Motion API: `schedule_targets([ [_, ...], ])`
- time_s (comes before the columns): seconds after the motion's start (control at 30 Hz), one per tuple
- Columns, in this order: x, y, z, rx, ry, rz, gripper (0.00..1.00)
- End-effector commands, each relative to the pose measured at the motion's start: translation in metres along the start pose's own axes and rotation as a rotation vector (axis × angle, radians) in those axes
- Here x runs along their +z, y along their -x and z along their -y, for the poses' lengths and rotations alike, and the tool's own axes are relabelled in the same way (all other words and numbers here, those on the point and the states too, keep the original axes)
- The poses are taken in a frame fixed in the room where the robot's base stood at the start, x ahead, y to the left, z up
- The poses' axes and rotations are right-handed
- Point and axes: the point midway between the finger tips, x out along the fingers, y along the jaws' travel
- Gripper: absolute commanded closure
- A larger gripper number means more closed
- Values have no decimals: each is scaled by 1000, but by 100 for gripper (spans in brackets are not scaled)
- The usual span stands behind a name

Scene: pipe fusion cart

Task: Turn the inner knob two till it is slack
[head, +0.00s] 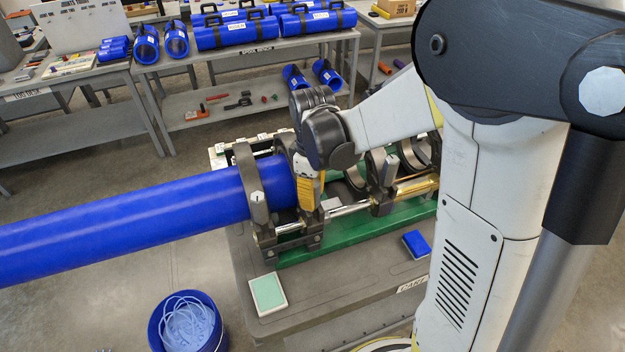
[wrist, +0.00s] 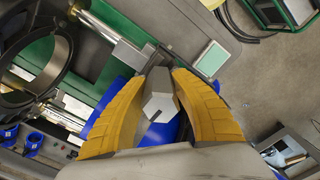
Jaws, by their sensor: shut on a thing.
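My gripper (head: 309,192) points down at the second clamp from the left on the fusion machine, near the end of the blue pipe (head: 130,222). In the wrist view its two yellow fingers (wrist: 165,82) stand on either side of a grey angular knob (wrist: 160,104) with a dark slot, and are shut on it. I take this knob for inner knob two. In the head view the fingers and wrist hide it. Another clamp knob (head: 258,201) shows on the outer left clamp. How tight the held knob is cannot be seen.
The machine's green bed (head: 345,240) sits on a grey cart (head: 325,285). A green-topped pad (head: 268,293) and a blue object (head: 416,244) lie on the cart. A blue bucket (head: 154,325) stands on the floor. Open clamp rings (wrist: 35,65) are beside the gripper.

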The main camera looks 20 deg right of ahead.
Motion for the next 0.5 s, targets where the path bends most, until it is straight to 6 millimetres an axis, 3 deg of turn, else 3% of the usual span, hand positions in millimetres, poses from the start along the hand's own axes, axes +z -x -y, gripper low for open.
schedule_targets([
  [0.5,1,0,-1,1,105,2,100],
])
